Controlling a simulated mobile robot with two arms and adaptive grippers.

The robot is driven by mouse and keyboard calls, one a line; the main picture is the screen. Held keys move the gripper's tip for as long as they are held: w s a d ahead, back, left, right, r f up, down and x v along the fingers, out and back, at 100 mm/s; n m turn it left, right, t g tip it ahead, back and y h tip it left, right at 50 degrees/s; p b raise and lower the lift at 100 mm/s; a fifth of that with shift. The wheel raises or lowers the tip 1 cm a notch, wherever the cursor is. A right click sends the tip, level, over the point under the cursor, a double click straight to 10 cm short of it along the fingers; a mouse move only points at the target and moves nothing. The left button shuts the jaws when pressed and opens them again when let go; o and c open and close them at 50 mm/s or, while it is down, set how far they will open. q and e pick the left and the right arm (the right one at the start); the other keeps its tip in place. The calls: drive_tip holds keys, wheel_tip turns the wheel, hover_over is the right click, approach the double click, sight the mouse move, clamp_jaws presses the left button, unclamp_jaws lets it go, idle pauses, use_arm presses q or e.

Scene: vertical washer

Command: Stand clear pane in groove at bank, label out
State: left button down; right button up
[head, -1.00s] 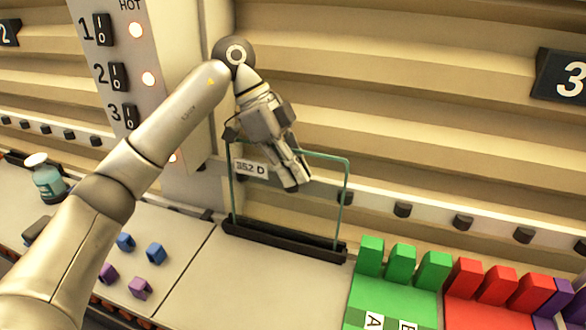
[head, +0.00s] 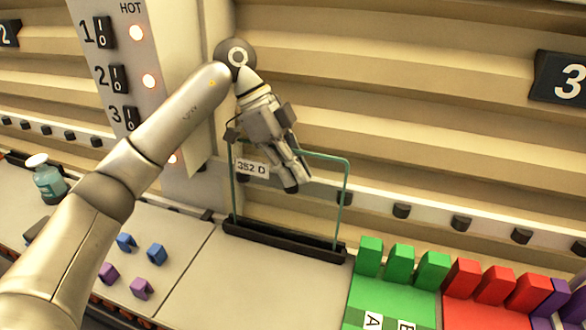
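The clear pane (head: 318,205) has a thin green edge and stands upright, its lower edge in the dark groove strip (head: 285,240) at the foot of the bank. Its white label, "352 D" (head: 252,168), is at its upper left and reads the right way round from my side. My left gripper (head: 298,184) reaches down from above across the pane's top edge, its fingertips over the upper middle of the pane. I cannot tell whether the fingers press on the glass or stand apart from it. My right gripper is not in view.
Green blocks (head: 400,262) and red blocks (head: 495,286) stand right of the groove. Small blue and purple clips (head: 142,288) and a teal bottle (head: 48,180) are at left. A switch panel (head: 125,70) rises behind my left arm. The counter before the groove is clear.

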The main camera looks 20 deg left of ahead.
use_arm(q)
drive_tip(key=shift+r, duration=0.1)
drive_tip(key=c, duration=1.6)
unclamp_jaws()
drive_tip(key=shift+o, duration=0.2)
drive_tip(key=shift+s, duration=0.1)
wheel_tip(320, 180, up, 10)
drive_tip(key=shift+f, duration=0.1)
